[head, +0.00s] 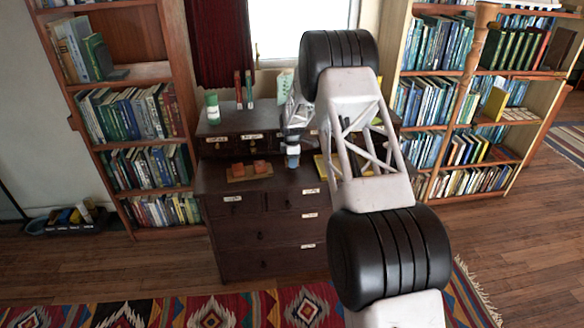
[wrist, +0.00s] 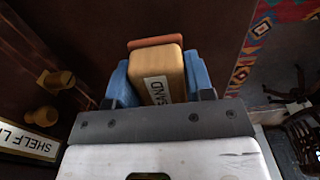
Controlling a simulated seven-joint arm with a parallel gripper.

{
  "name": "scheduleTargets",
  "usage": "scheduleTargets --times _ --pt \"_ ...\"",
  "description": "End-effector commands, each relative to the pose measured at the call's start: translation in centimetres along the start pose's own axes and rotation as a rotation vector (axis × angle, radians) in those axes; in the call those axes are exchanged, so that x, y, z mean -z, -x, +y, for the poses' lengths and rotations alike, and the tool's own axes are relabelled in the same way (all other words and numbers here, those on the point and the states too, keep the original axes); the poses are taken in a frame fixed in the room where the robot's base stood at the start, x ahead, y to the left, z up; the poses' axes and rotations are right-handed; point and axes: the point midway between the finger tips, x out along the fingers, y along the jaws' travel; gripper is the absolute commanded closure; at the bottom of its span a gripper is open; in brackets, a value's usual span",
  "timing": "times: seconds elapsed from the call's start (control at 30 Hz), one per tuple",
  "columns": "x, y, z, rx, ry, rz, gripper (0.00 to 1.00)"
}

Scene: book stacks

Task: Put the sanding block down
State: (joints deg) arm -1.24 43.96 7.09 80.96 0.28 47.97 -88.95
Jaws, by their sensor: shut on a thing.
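The sanding block (wrist: 158,68) is a tan wooden block with a white label reading "SAND" and a reddish-orange layer at its far end. My gripper (wrist: 158,82) is shut on it, with a blue finger on each side. In the head view my gripper (head: 292,152) is over the dark wooden cabinet's lower front top (head: 222,184); the block is too small there to make out clearly. I cannot tell whether the block touches a surface.
Orange blocks (head: 260,167) sit on a wooden tray left of my gripper. A green-and-white container (head: 212,108) stands on the raised back shelf, near upright red and green items (head: 248,86). Yellow items (head: 320,167) lie to the right, partly behind my arm. Bookcases flank the cabinet.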

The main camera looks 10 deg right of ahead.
Motion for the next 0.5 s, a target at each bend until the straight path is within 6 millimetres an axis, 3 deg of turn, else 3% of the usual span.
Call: scheduleTargets --times 0.5 --pt "0.0 -3.5 0.0 0.0 0.0 0.0 0.82"
